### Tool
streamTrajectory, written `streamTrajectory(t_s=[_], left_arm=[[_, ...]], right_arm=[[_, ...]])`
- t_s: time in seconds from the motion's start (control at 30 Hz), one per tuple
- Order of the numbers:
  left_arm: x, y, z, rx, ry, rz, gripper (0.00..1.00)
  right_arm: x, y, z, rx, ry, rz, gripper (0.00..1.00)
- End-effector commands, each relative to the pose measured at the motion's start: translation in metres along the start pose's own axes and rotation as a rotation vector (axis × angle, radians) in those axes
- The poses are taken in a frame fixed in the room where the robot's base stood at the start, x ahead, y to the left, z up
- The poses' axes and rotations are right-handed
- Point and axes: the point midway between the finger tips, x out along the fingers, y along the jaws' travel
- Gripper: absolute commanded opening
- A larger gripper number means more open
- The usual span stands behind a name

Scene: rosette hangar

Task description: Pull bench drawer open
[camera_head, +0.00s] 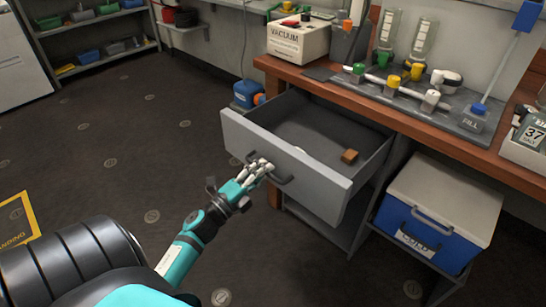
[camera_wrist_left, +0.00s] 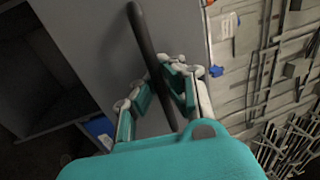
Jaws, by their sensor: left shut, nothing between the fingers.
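The grey bench drawer (camera_head: 285,165) is pulled out from under the wooden-topped bench (camera_head: 420,120), and its inside shows. A small brown block (camera_head: 350,156) lies in it, and a bit of something white shows behind the front panel. The dark bar handle (camera_head: 282,178) is on the drawer front. My left gripper (camera_head: 262,168) is at the handle's left part, its fingers shut with nothing gripped. In the left wrist view the handle (camera_wrist_left: 146,45) runs past the fingers, close to them, in front of the grey drawer front (camera_wrist_left: 85,25). My right gripper is not in view.
A blue cooler box with a pale lid (camera_head: 435,205) stands on the shelf under the bench. A vacuum box (camera_head: 298,40) and a valve board (camera_head: 420,95) are on the bench top.

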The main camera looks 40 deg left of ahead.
Motion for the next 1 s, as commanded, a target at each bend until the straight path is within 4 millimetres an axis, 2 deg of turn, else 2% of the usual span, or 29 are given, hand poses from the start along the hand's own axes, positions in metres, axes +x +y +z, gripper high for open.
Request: streamTrajectory(t_s=[0.2,0.57,0.83,1.0], left_arm=[[-0.0114,-0.0009,-0.0006,-0.001,0.0,0.002,0.0],[-0.0122,-0.0007,-0.0006,-0.001,0.0,0.002,0.0],[-0.0118,-0.0014,-0.0004,0.0,0.0,0.001,0.34],[-0.0116,-0.0018,-0.0002,0.0,0.0,0.0,0.34]], right_arm=[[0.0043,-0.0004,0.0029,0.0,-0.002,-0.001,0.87],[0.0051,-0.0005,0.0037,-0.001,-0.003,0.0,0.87],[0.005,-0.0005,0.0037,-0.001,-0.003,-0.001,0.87],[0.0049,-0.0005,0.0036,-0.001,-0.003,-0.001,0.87]])
